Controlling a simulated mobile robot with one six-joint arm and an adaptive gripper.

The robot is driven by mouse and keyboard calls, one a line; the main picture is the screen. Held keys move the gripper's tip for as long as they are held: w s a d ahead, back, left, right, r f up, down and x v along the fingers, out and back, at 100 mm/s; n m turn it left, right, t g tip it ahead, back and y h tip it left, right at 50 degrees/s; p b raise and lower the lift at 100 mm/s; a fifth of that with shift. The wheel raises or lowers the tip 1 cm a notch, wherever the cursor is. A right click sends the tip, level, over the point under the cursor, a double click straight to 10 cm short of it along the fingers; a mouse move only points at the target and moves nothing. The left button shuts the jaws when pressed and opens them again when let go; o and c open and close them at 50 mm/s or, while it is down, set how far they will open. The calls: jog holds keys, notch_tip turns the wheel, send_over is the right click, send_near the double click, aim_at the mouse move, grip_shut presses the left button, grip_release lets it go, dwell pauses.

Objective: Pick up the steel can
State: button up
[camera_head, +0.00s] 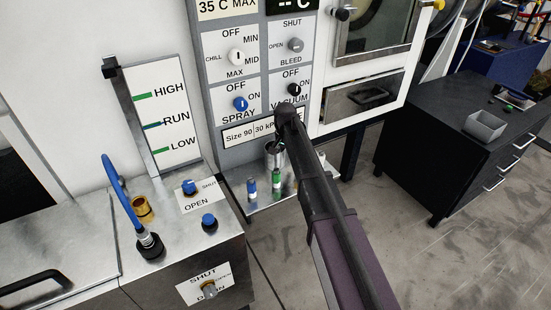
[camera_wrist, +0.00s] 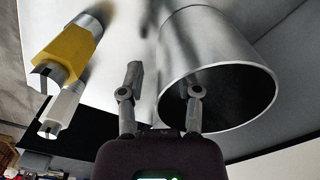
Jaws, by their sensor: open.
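The steel can (camera_head: 271,158) stands on a metal shelf below the control panel in the head view, partly hidden by my arm. In the wrist view the can (camera_wrist: 215,50) is a large shiny cylinder with its dark open mouth facing the camera. My gripper (camera_wrist: 164,75) is open, with its two fingers apart. The right finger overlaps the can's mouth and the left finger is outside, to the left of its wall. I cannot tell whether either finger touches the can. In the head view my gripper is mostly hidden behind my arm.
A blue-topped bottle (camera_head: 251,188) and a green bottle (camera_head: 277,182) stand on the shelf near the can. A yellow-banded cylinder (camera_wrist: 70,50) and a smaller white one (camera_wrist: 62,108) are left in the wrist view. The knobbed panel (camera_head: 240,75) rises close behind.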

grip_shut()
jog(key=shift+r, duration=0.15)
dwell(0.4)
notch_tip(320, 180, up, 28)
jog(key=p, duration=2.8)
jog(key=shift+f, duration=0.2)
